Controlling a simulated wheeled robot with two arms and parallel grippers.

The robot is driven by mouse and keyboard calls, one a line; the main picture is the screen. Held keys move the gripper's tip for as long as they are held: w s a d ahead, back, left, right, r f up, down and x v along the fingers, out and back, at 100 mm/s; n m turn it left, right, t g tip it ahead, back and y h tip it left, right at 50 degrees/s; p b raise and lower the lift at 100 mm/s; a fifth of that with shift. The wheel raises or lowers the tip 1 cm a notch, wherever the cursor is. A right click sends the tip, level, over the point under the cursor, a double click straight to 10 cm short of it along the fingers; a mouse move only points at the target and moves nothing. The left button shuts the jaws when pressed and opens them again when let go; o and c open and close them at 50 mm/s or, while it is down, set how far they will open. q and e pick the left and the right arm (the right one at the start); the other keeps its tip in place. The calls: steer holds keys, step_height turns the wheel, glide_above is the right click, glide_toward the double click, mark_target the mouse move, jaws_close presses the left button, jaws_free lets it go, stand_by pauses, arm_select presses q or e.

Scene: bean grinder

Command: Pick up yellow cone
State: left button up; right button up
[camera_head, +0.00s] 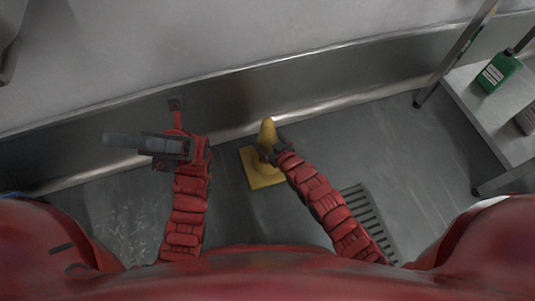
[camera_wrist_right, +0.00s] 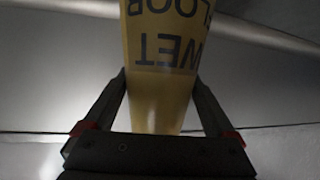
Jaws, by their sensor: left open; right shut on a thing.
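A yellow cone (camera_head: 266,131) with a square base stands upright in the middle of the head view, near the wall. My right gripper (camera_head: 269,152) is at the cone's side and shut on its body. In the right wrist view the cone (camera_wrist_right: 165,60), printed with "WET FLOOR" upside down, sits between the two dark fingers of my right gripper (camera_wrist_right: 161,95). My left gripper (camera_head: 150,143) is open and empty, to the left of the cone and apart from it. Part of the cone is hidden by my right gripper in the head view.
A metal shelf (camera_head: 486,118) stands at the right, with a green bottle (camera_head: 497,72) on it. A floor grate (camera_head: 369,209) lies right of my right arm. A wall (camera_head: 215,99) runs behind the cone. Grey floor between cone and shelf is clear.

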jaws_close()
